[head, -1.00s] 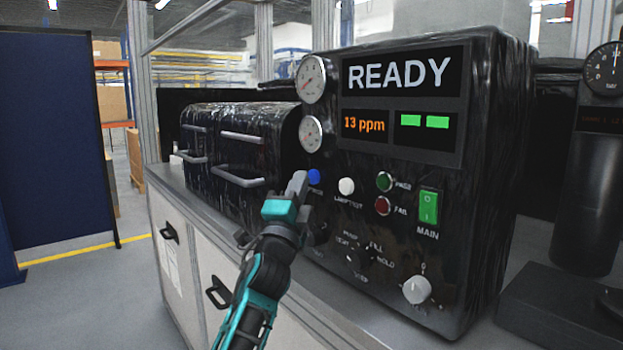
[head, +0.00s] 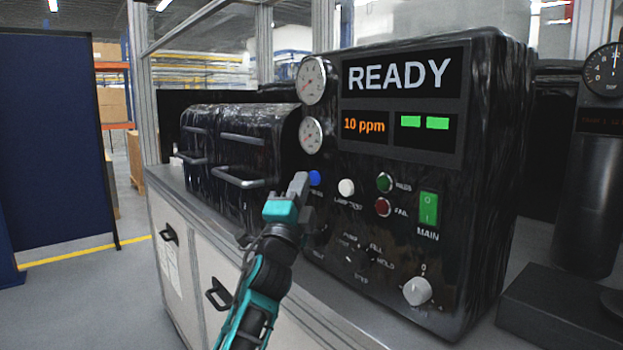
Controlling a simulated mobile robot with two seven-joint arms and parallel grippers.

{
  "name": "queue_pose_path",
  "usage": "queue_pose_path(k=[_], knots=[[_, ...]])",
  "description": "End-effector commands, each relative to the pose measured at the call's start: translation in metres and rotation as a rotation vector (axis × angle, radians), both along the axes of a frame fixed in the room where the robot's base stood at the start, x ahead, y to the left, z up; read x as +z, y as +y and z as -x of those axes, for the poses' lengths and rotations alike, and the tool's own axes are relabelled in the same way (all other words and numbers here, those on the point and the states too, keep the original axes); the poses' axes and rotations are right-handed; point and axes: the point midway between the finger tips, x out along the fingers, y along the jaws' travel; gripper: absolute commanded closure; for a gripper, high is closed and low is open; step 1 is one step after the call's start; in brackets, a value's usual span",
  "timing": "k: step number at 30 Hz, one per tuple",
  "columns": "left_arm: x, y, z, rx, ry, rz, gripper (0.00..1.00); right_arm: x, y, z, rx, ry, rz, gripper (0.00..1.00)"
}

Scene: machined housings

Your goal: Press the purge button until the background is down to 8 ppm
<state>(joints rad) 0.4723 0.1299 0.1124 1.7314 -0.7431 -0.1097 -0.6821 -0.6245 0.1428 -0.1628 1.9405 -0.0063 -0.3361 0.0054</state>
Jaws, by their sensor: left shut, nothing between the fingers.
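The black control unit (head: 480,210) stands on the bench. Its display (head: 400,75) reads READY, and the small readout (head: 364,125) shows 10 ppm in orange. The blue purge button (head: 315,178) is on the left of the front panel, with its label partly hidden. My left gripper (head: 300,186) is shut and empty, with its fingertips at the left edge of the blue button. I cannot tell whether they touch it. My right gripper is out of view.
A white lamp test button (head: 346,187), a green lamp (head: 384,182), a red lamp (head: 383,207) and a green main switch (head: 428,208) are right of the blue button. A selector dial and a grey knob (head: 417,291) are below. Two gauges (head: 312,80) are above.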

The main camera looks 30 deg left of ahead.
Motion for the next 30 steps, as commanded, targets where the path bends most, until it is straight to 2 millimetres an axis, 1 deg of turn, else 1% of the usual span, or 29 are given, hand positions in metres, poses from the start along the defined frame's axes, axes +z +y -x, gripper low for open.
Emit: queue_pose_path(k=[6,17,30], knots=[[0.000,0.004,0.010,0.000,0.002,0.000,1.00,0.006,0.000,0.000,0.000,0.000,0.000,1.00],[0.000,0.006,0.013,0.001,0.001,0.000,1.00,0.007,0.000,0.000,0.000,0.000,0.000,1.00],[0.001,0.021,0.051,0.002,0.002,-0.001,1.00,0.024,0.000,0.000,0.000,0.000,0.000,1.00]])
